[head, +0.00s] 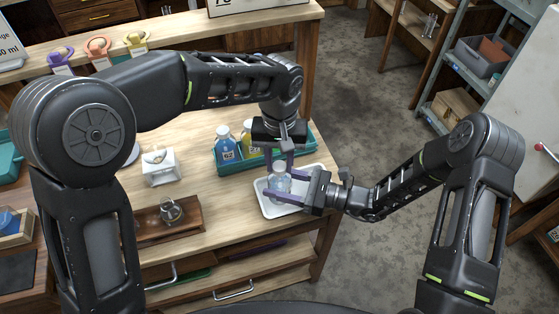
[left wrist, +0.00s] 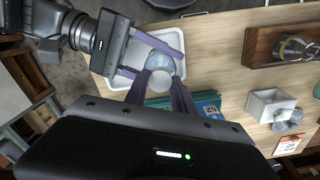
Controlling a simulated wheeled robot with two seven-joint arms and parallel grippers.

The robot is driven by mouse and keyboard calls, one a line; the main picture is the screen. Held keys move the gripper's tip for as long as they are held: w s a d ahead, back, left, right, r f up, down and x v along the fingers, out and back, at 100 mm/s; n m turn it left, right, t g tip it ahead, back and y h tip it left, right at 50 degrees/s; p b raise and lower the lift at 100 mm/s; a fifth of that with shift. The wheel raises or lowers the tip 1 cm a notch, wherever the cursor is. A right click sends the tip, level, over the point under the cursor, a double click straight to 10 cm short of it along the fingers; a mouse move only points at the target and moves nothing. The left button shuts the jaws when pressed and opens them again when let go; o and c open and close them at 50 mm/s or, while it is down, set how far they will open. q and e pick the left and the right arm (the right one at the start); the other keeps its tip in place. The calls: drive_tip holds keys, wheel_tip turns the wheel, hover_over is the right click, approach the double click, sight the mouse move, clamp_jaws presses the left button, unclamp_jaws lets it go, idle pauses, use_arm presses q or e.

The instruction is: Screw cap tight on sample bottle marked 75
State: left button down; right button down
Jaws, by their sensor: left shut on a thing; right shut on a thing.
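A clear sample bottle (head: 279,186) stands upright at the white tray near the table's right edge; it also shows in the left wrist view (left wrist: 160,63). Its marking is not readable. My right gripper (head: 283,192) comes in from the right with its fingers either side of the bottle's body, shut on it. My left gripper (head: 280,164) points down from above, its fingertips shut around the pale cap (left wrist: 160,82) at the bottle's top. The fingers partly hide the cap, and I cannot tell how tightly it sits.
The white tray (head: 309,203) lies beneath the bottle. Just behind is a teal rack (head: 228,169) with blue (head: 226,149) and yellow (head: 249,144) bottles. A wooden tray (head: 150,231) with glassware and a white box (head: 160,176) stand to the left. Floor lies right of the table.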

use_arm(q)
drive_tip(key=m, duration=0.4)
drive_tip(key=shift+m, duration=0.4)
drive_tip(key=c, duration=1.1)
unclamp_jaws()
drive_tip(key=shift+o, duration=0.2)
drive_tip(key=shift+r, duration=2.3)
